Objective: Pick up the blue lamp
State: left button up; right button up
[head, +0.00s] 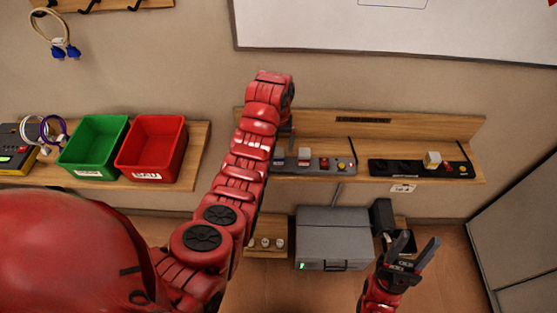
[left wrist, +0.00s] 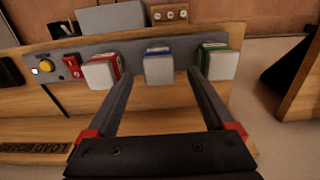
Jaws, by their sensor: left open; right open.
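The blue lamp (left wrist: 159,67), a whitish block with a blue band on top, sits in the grey panel between the red-banded lamp (left wrist: 101,71) and the green-banded lamp (left wrist: 215,62) in the left wrist view. My left gripper (left wrist: 164,74) is open, with one fingertip on each side of the blue lamp and gaps still showing. Whether the tips reach down around it or stop just short I cannot tell. In the head view my left arm and hand largely hide the blue lamp. My right gripper (head: 412,249) is open and empty, low at the right.
The grey panel (head: 319,171) also has a yellow button (left wrist: 47,67) and a small red switch (left wrist: 72,68). A black panel (head: 396,170) stands right of it on the wooden shelf (head: 439,124). Green (head: 92,147) and red (head: 152,147) bins stand left. A grey case (head: 334,232) is below.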

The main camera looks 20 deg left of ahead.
aim_at(278, 150)
pick_arm(q)
notch_tip(278, 150, down, 4)
jog(key=shift+w+r+p, duration=0.15)
jog(key=shift+r+p, duration=0.1)
jog(key=shift+p, duration=0.8)
jog(key=shift+f, duration=0.75)
grip_shut()
